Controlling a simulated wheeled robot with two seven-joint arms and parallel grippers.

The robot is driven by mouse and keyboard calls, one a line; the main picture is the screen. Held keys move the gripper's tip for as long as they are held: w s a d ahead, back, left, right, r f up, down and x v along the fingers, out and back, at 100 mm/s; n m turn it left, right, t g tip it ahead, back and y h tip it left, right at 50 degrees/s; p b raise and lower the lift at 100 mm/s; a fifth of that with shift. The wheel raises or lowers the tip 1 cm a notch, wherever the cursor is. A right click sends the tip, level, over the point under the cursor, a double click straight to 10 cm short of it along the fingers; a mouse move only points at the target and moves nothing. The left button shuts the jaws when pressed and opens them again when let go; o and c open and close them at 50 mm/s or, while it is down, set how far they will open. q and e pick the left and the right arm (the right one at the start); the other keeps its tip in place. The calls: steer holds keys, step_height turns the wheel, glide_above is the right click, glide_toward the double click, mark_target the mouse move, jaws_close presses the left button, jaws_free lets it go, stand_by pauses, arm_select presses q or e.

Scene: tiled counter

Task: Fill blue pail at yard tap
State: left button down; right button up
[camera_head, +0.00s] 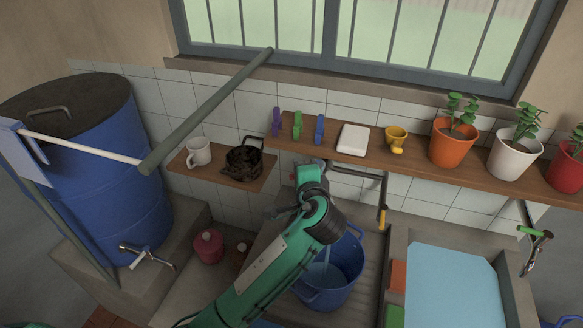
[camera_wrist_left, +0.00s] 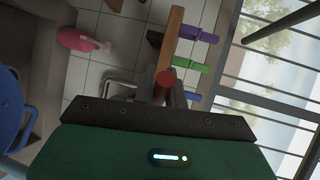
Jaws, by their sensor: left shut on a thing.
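The blue pail (camera_head: 345,284) stands upright on the ribbed drainboard, partly behind my left arm. A pale streak like falling water shows inside it, over bluish water. Its rim also shows at the left of the left wrist view (camera_wrist_left: 12,108). My left gripper (camera_head: 311,180) is above the pail, near the wall below the shelf. It is shut on a red round knob (camera_wrist_left: 165,80), seen end-on in the left wrist view, which seems to be the tap's. The tap itself is mostly hidden by the gripper. My right gripper is not in view.
A wooden shelf (camera_head: 415,168) with pegs, soap, a yellow cup and potted plants runs just behind my gripper. A blue barrel (camera_head: 112,205) stands left, with a grey pole (camera_head: 205,110) nearby. A basin of water (camera_head: 450,285) lies right; a pink jug (camera_head: 208,247) left.

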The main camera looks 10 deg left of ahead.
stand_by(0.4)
arm_select(q)
steer(key=c, duration=1.5)
jaws_free()
steer(key=shift+o, duration=0.2)
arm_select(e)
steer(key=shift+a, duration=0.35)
arm_select(q)
steer(key=shift+s, duration=0.1)
